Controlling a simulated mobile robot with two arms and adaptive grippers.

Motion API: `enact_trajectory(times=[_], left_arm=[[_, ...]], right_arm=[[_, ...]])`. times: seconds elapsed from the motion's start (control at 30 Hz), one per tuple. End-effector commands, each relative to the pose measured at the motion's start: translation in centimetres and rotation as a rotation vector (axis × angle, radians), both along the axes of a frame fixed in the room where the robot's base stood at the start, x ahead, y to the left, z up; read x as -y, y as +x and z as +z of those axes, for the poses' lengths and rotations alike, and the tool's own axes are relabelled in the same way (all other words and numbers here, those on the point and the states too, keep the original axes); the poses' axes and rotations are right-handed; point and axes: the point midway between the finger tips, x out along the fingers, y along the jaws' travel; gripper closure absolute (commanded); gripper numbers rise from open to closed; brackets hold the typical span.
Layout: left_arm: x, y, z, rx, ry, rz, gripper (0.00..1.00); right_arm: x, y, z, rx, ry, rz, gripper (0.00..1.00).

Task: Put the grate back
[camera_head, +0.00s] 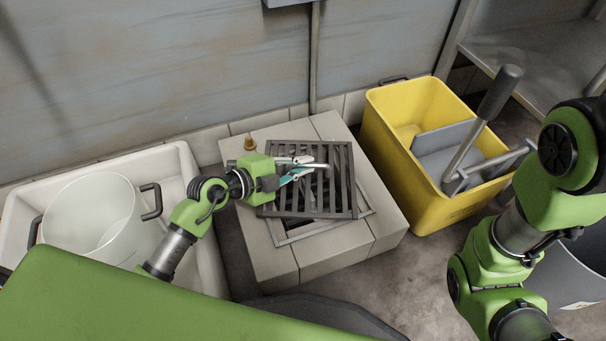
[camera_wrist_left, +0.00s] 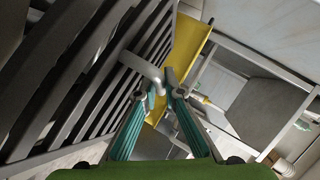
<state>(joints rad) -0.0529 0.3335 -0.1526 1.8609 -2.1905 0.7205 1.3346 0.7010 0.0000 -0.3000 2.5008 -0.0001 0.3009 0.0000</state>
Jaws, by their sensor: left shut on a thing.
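The dark slotted grate (camera_head: 340,190) lies over the drain opening's metal rim (camera_head: 300,233) on the tiled block (camera_head: 270,262). The rim shows past its front and right edges, so the grate is not lined up with it. How far it stands above the rim is hard to tell.
A yellow mop bucket (camera_head: 440,205) with a grey wringer and lever stands right of the block. A white basin (camera_head: 185,165) holding a white pot (camera_head: 95,215) is at left. A small brass object (camera_head: 249,143) sits on the block's back left corner.

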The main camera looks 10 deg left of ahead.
Motion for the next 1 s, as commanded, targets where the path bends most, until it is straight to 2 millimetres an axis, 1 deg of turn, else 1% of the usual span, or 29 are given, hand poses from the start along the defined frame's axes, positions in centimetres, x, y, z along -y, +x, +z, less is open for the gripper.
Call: enact_trajectory(times=[0.03, 0.13, 0.23, 0.57, 0.87, 0.9, 0.93, 1.0], left_arm=[[0.1, 0.1, -1.0, 0.005, -0.002, 0.0, 1.0], [0.1, 0.0, -2.0, 0.006, -0.001, -0.001, 1.0], [0.1, 0.0, -2.5, 0.006, -0.001, -0.001, 1.0], [0.1, 0.0, -2.3, 0.005, -0.003, 0.0, 1.0], [0.1, 0.0, -3.1, 0.003, -0.003, 0.0, 1.0], [0.1, -0.1, -3.4, -0.002, 0.0, -0.002, 0.81], [0.1, -0.1, -3.4, -0.002, 0.0, -0.002, 0.75], [0.1, -0.1, -3.4, -0.002, 0.0, -0.002, 0.75]], right_arm=[[0.0, 0.1, -1.4, -0.002, 0.0, 0.0, 0.6], [0.0, 0.0, -2.7, -0.001, 0.0, 0.0, 0.6], [0.0, 0.0, -3.5, -0.002, 0.0, 0.0, 0.6], [0.0, 0.0, -3.4, -0.001, 0.0, 0.0, 0.6], [0.0, 0.0, -3.1, -0.001, -0.001, -0.001, 0.6], [0.0, 0.0, -3.2, -0.001, -0.001, -0.001, 0.6], [0.0, 0.0, -3.2, -0.001, -0.001, -0.001, 0.6], [0.0, 0.0, -3.2, -0.001, -0.001, -0.001, 0.6]])
